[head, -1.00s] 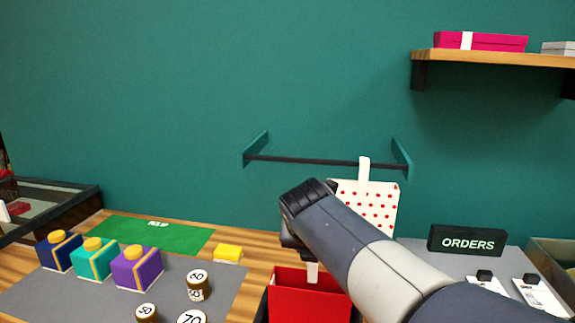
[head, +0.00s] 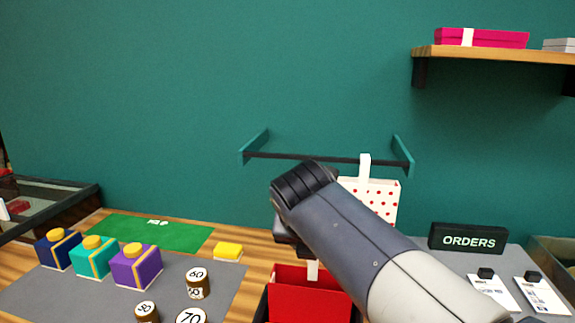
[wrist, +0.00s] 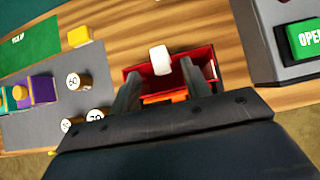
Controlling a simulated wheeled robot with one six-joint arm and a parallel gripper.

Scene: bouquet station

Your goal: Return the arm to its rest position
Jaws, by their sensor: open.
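My arm (head: 350,235) reaches in from the lower right of the head view, and its wrist hides my gripper's fingers there. In the wrist view my gripper (wrist: 160,80) is open, its two grey fingers apart above a red box (wrist: 203,58). A white tab stands up at the box's back wall, between the fingers as seen from the wrist. Something orange shows low inside the box. The red box (head: 310,300) stands at the bottom middle of the head view, below my wrist. I cannot tell the exact height of the fingers over it.
A dotted white bag (head: 380,200) hangs by the wall rail (head: 300,156) behind my arm. Several capped blocks and numbered weights stand on the grey mat (head: 60,295) at left. A yellow block (head: 228,252) lies nearby. An ORDERS sign (head: 467,239) and a shelf (head: 500,56) are at right.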

